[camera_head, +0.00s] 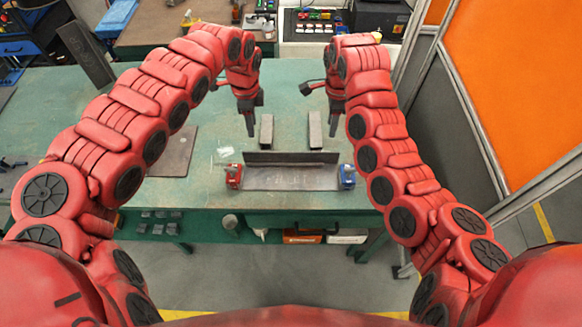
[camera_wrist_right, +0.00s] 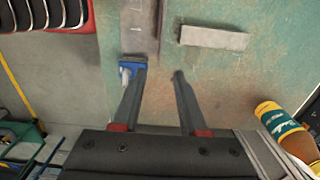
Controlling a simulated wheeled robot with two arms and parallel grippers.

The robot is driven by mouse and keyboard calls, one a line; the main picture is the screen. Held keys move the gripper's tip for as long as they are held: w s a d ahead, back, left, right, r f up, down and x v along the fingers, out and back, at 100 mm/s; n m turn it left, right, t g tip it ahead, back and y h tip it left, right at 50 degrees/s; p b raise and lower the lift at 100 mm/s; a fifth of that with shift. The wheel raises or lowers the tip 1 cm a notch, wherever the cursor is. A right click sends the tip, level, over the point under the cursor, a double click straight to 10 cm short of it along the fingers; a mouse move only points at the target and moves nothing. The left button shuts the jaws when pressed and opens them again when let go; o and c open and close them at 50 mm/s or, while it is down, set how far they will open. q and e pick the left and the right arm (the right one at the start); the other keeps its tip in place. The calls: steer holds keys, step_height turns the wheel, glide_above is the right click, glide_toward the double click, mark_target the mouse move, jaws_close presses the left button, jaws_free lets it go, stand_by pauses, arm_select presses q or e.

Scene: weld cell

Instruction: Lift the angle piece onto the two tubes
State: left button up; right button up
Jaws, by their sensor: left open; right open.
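The dark metal angle piece (camera_head: 290,177) lies near the front edge of the green table, with an upright flange along its back. A red clamp (camera_head: 234,176) is at its left end and a blue clamp (camera_head: 347,176) at its right end. Two short grey tubes, the left tube (camera_head: 266,131) and the right tube (camera_head: 315,130), lie apart behind it. My left gripper (camera_head: 249,124) is beside the left tube, and my right gripper (camera_head: 334,124) is right of the right tube. In the right wrist view my right gripper (camera_wrist_right: 160,74) is open and empty, with the angle piece (camera_wrist_right: 140,28), blue clamp (camera_wrist_right: 131,66) and right tube (camera_wrist_right: 214,37) beyond it.
A flat dark plate (camera_head: 173,152) lies on the table at left. A grey panel frame (camera_head: 440,110) stands close on the right. A yellow and teal cylinder (camera_wrist_right: 280,122) shows in the right wrist view.

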arm_select(q)
step_height(320, 180, down, 17)
steer(key=shift+w+d+r, duration=0.1)
steer(key=shift+d+r, duration=0.05)
steer(key=shift+r, duration=0.05)
arm_select(e)
glide_toward(325, 163)
step_height(325, 163, down, 6)
steer(key=shift+w+f, duration=0.15)
steer(key=shift+f, duration=0.05)
arm_select(q)
steer(key=shift+f, duration=0.4)
arm_select(e)
steer(key=shift+f, duration=0.45)
arm_select(q)
jaws_close()
arm_select(e)
jaws_close()
steer(key=shift+r, duration=0.1)
